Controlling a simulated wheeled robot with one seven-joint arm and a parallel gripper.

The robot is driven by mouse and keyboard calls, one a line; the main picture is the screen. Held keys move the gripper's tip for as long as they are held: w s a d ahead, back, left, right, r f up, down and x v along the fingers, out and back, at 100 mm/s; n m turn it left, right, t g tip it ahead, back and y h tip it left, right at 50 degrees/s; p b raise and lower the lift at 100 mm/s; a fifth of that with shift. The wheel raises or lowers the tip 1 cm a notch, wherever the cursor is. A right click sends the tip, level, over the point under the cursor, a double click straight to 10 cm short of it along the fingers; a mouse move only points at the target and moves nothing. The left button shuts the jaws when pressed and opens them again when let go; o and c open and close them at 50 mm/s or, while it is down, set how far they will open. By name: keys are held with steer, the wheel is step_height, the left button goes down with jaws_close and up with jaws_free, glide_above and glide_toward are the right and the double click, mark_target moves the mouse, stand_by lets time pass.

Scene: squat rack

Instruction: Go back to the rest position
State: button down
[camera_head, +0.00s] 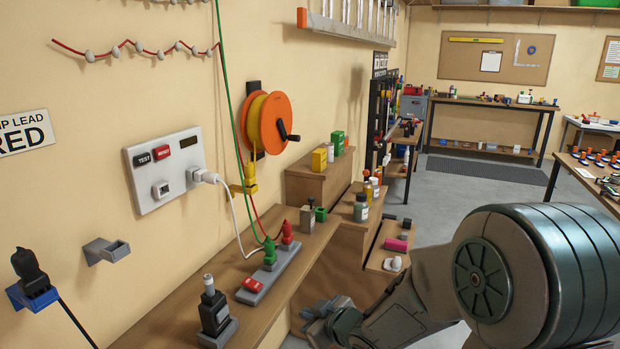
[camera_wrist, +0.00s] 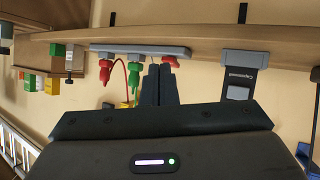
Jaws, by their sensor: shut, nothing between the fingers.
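My gripper (camera_head: 322,306) is low in the head view, just off the front edge of the wooden shelf (camera_head: 316,250). In the wrist view its two dark fingers (camera_wrist: 160,84) are together with nothing between them. The wrist view is upside down. A grey power strip (camera_head: 280,268) lies on the shelf with a green plug (camera_head: 269,250), a red plug (camera_head: 287,234) and a red switch (camera_head: 251,285). The strip also shows in the wrist view (camera_wrist: 115,48), beyond the fingertips. My gripper appears apart from it.
A black device (camera_head: 213,310) stands on a grey base at the shelf's near end. A wall panel (camera_head: 165,165) holds a white plug with a cable. A yellow-orange reel (camera_head: 268,122) hangs beyond. Wooden steps with small bottles stand farther along. Grey floor (camera_head: 450,190) is open at right.

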steer(key=s+d+r+m+h, duration=0.1)
steer(key=d+r+m+h, duration=0.15)
steer(key=d, duration=0.25)
steer(key=s+d+r+m+h, duration=0.1)
steer(key=d+h, duration=0.2)
steer(key=d, duration=0.2)
steer(key=s+d+r+m+g+h+p, duration=0.1)
steer(key=s+d+r+m+g, duration=0.1)
steer(key=s, duration=0.8)
steer(key=s+d+r+m+g+h+p, duration=0.1)
steer(key=s+d+r+m+g, duration=0.2)
steer(key=s, duration=0.7)
steer(key=shift+d+r+m+g, duration=0.2)
steer(key=shift+d+m+g, duration=0.1)
steer(key=shift+m+g, duration=0.65)
steer(key=shift+w+a, duration=0.1)
